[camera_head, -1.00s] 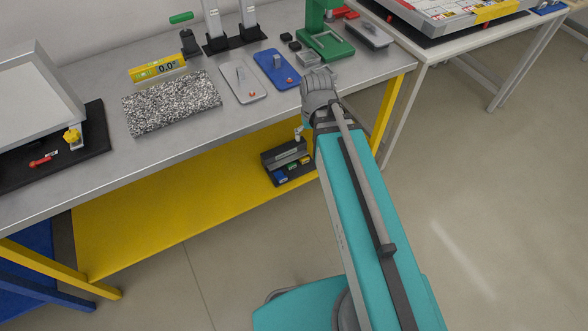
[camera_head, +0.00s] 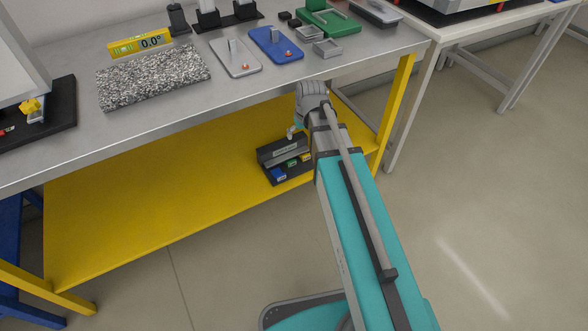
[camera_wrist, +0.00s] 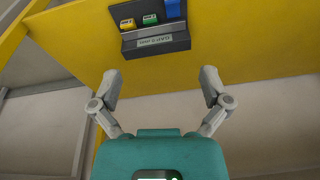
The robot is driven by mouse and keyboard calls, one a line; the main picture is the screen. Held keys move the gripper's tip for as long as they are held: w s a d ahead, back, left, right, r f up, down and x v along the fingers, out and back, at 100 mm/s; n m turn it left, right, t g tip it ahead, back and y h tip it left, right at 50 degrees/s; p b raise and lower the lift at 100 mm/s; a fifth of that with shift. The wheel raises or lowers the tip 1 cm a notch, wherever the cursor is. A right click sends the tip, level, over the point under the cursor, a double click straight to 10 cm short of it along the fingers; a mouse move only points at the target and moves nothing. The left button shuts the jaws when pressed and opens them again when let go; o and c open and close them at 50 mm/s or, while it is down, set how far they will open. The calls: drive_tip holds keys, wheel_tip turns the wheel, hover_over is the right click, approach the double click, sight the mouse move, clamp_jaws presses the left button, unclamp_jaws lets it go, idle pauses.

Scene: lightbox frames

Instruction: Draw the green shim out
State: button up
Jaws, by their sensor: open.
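The green shim (camera_head: 292,163) stands in a dark holder (camera_head: 266,167) on the yellow lower shelf, between a blue shim (camera_head: 279,175) and a yellow shim (camera_head: 306,157). In the wrist view the green shim (camera_wrist: 150,19) is near the top, with the yellow shim (camera_wrist: 127,24) left and the blue one (camera_wrist: 172,8) right. The holder (camera_wrist: 180,41) has a label strip there, seen upside down. My gripper (camera_wrist: 160,84) is open and empty, its fingers spread apart and short of the holder. In the head view my gripper (camera_head: 292,132) is just above the holder, mostly hidden by my wrist.
The grey bench top (camera_head: 330,75) overhangs the shelf (camera_head: 150,200) and sits close by my wrist. A yellow leg (camera_head: 397,100) stands right of my arm. A granite block (camera_head: 155,75), blue plate (camera_head: 275,45) and grey plate (camera_head: 235,57) lie on the bench. The shelf left of the holder is clear.

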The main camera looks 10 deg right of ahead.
drive_tip(key=n+t+b, duration=0.1)
drive_tip(key=t+b, duration=0.1)
drive_tip(key=b, duration=1.6)
approach(292, 161)
drive_tip(key=v, duration=0.5)
drive_tip(key=shift+w+d+f+n+y+b, duration=0.1)
drive_tip(key=shift+w+f+n+y+b, duration=0.1)
drive_tip(key=shift+f+b, duration=0.2)
drive_tip(key=shift+w+d+f+n+y+b, duration=0.15)
drive_tip(key=shift+w+f+b, duration=0.1)
drive_tip(key=shift+f, duration=0.15)
drive_tip(key=shift+f, duration=0.1)
drive_tip(key=b+x, duration=1.2)
drive_tip(key=x, duration=0.1)
drive_tip(key=shift+w+f+b, duration=0.1)
drive_tip(key=shift+f+b, duration=0.1)
drive_tip(key=shift+b, duration=0.15)
drive_tip(key=shift+c, duration=0.2)
